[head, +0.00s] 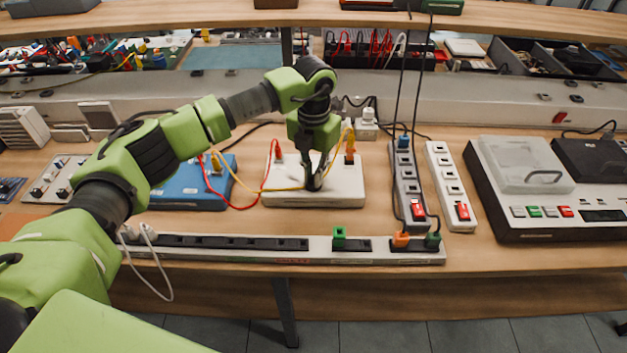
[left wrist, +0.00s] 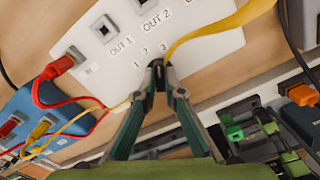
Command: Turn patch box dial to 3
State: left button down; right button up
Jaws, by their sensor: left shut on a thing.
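The patch box is a white box (head: 340,192) in the middle of the bench. In the left wrist view its white face (left wrist: 95,80) shows the labels OUT 1 and OUT 2, two square sockets and the numbers 1, 2 and 3. My left gripper (head: 314,186) reaches down onto the box from above. In the left wrist view its fingertips (left wrist: 158,70) are together just below the numbers, shut on the dial. The dial is hidden by the fingertips, so its pointing direction cannot be told. My right gripper is not in view.
Red and yellow cables run from the patch box to a blue box (head: 185,184) at its left. Power strips (head: 450,187) stand to the right, with black cords hanging near them. A long socket strip (head: 320,246) lies along the front edge. A shelf (head: 180,18) crosses behind.

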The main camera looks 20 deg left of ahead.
pick_arm(q)
jog(key=shift+m+b, duration=0.65)
jog(key=shift+m, duration=0.35)
jog(key=c, duration=2.1)
grip_release()
jog(key=shift+c, duration=0.2)
jog(key=shift+r, duration=0.15)
notch_tip(320, 180, up, 12)
jog(key=shift+f, duration=0.2)
